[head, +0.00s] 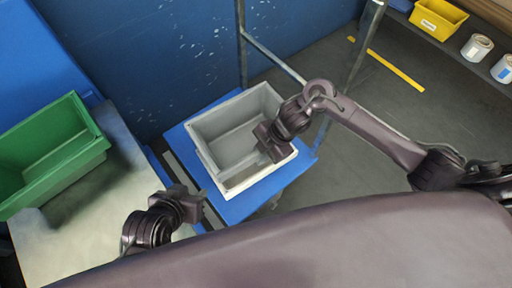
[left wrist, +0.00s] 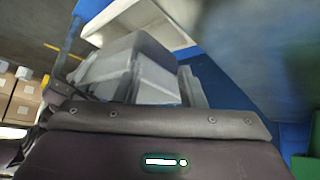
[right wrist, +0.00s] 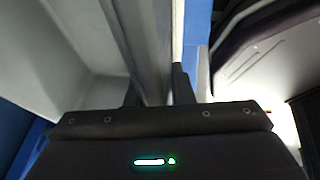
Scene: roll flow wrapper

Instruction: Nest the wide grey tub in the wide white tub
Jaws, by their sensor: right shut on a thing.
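The wide grey tub (head: 226,150) sits inside the outline of the wide white tub (head: 258,182), whose pale rim shows along the left and near sides. I cannot tell whether the grey tub rests fully on the white tub's floor. My right gripper (head: 268,143) is shut on the grey tub's right wall; in the right wrist view that wall (right wrist: 150,45) runs between the fingers. My left gripper (head: 197,200) is empty, left of the tubs and apart from them; its fingers stand apart in the left wrist view (left wrist: 133,82).
The tubs stand on a blue platform (head: 235,211) beside a metal frame (head: 242,45). A green crate (head: 60,150) stands on a pale table (head: 110,205) at the left. A yellow bin (head: 438,18) and cans (head: 477,47) are at the far right.

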